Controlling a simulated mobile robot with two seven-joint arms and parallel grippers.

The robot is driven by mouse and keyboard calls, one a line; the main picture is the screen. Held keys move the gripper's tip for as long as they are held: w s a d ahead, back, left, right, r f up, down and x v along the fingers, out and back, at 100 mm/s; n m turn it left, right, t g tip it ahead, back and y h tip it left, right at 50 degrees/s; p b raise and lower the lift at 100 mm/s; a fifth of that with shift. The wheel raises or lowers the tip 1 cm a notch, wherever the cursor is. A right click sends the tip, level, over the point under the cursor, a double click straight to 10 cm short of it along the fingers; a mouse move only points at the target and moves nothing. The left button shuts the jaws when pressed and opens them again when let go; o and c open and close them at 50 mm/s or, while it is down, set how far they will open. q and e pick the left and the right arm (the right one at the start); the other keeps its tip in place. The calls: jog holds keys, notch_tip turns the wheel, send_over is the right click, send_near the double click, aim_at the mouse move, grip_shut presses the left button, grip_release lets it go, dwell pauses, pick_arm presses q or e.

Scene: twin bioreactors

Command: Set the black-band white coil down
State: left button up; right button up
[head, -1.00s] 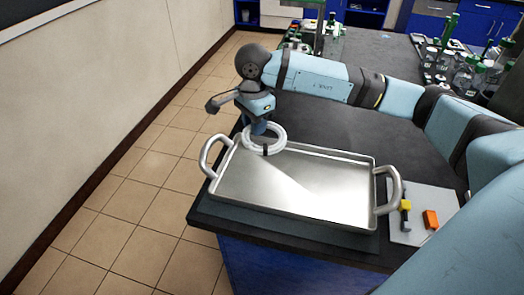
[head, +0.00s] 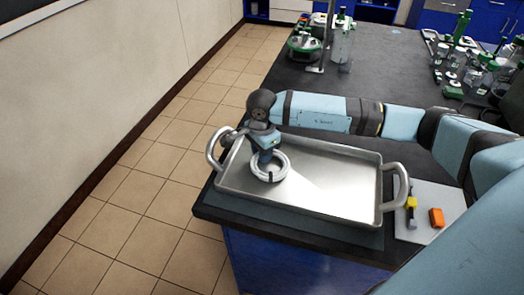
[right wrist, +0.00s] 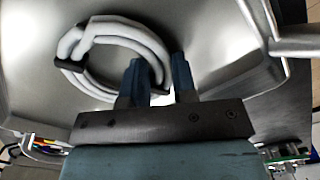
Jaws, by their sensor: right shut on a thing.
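The white coil (head: 286,168) is a ring of tubing with a small black band on its near side. My right gripper (head: 266,158) is shut on the coil's far side and points down. The coil is low over the left part of the silver tray (head: 330,190); I cannot tell whether it touches the tray floor. In the right wrist view, the coil (right wrist: 112,27) passes between the two blue fingers (right wrist: 157,70), with the black band at the left. My left gripper is not in view.
The tray has raised walls and a loop handle at each end, on a dark bench (head: 300,245). A grey pad (head: 440,205) with an orange block (head: 436,218) and a yellow-and-black piece lies right of it. Green-topped glassware stands farther back. Most of the tray floor is clear.

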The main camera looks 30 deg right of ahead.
jog(key=shift+f, duration=0.2)
jog(key=o, duration=0.9)
notch_tip(320, 180, up, 12)
jog(key=shift+r, duration=0.25)
